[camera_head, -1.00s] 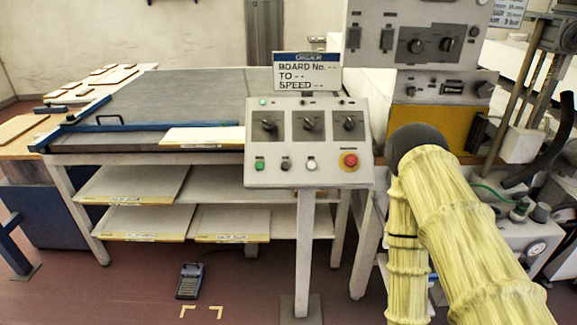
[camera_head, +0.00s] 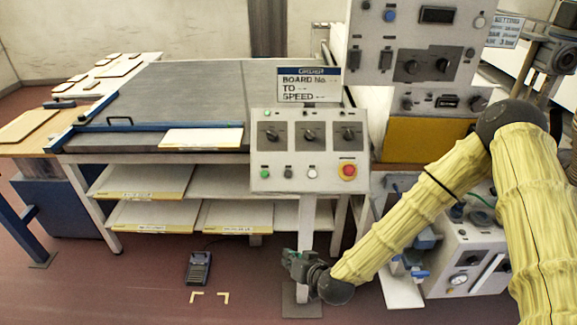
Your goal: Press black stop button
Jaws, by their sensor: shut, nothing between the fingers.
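The control panel (camera_head: 330,180) stands on a post in the middle of the view. Its lower row has a green button (camera_head: 265,172), a small black button (camera_head: 288,172), a white button (camera_head: 312,172) and a large red button on a yellow base (camera_head: 347,170). Three dark rotary knobs sit above them. My gripper (camera_head: 291,258) is shut and empty. It is below the panel, in front of the post, well apart from the black button. My yellow-sleeved arm comes in from the right.
A conveyor table (camera_head: 180,95) with shelves of boards below stands left of the panel. A sign (camera_head: 309,85) rises above the panel. A tall grey cabinet (camera_head: 415,55) and machinery fill the right. A blue-grey pedal (camera_head: 199,268) lies on the floor.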

